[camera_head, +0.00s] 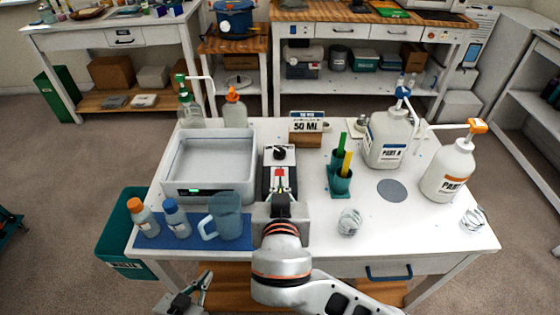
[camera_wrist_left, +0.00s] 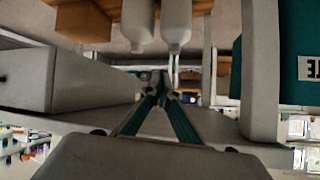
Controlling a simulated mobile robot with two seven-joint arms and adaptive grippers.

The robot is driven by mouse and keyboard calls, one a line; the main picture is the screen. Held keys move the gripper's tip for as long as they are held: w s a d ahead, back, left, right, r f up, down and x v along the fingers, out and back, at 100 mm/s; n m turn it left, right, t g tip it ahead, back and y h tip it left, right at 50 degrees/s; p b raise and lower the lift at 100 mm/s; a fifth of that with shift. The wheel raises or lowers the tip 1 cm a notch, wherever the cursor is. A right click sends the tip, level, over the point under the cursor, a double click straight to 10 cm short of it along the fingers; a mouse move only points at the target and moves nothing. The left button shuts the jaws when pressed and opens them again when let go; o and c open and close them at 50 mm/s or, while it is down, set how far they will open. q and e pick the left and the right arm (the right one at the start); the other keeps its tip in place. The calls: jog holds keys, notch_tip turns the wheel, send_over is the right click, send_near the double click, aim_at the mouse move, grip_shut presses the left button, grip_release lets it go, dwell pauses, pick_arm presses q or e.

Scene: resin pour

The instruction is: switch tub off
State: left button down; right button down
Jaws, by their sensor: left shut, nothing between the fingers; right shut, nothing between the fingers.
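The tub (camera_head: 210,157) is a grey-white open basin on the left half of the white table, with a small dark display panel (camera_head: 199,191) on its front. Right of it stands a narrow white unit (camera_head: 289,160) with a black knob (camera_head: 279,153). A small red part shows just below the knob; I cannot tell what it belongs to. My right gripper (camera_head: 279,182) is shut and empty, over the near part of this unit, hiding some of it. My left gripper (camera_head: 203,284) is shut and empty, low in front of the table; its fingers also show in the left wrist view (camera_wrist_left: 160,98).
A blue mat (camera_head: 153,240) holds two small bottles and a blue jug (camera_head: 225,216) in front of the tub. Right are a green holder (camera_head: 341,183), PART A (camera_head: 388,138) and PART B (camera_head: 452,168) bottles. A teal bin (camera_head: 120,255) stands left.

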send_over(281, 172)
jog(key=s, duration=0.4)
jog(key=f, duration=0.3)
jog(key=shift+w+a+f, duration=0.1)
jog(key=shift+w+f, duration=0.05)
jog(key=shift+w, duration=0.05)
notch_tip(281, 172, down, 3)
jog(key=shift+r, duration=0.2)
pick_arm(q)
jog(key=shift+s+f+g, duration=0.3)
jog(key=shift+s+f, duration=0.25)
jog(key=shift+f, duration=0.1)
pick_arm(e)
jog(key=shift+s+f, duration=0.3)
jog(key=shift+f, duration=0.55)
jog(key=shift+a, duration=0.1)
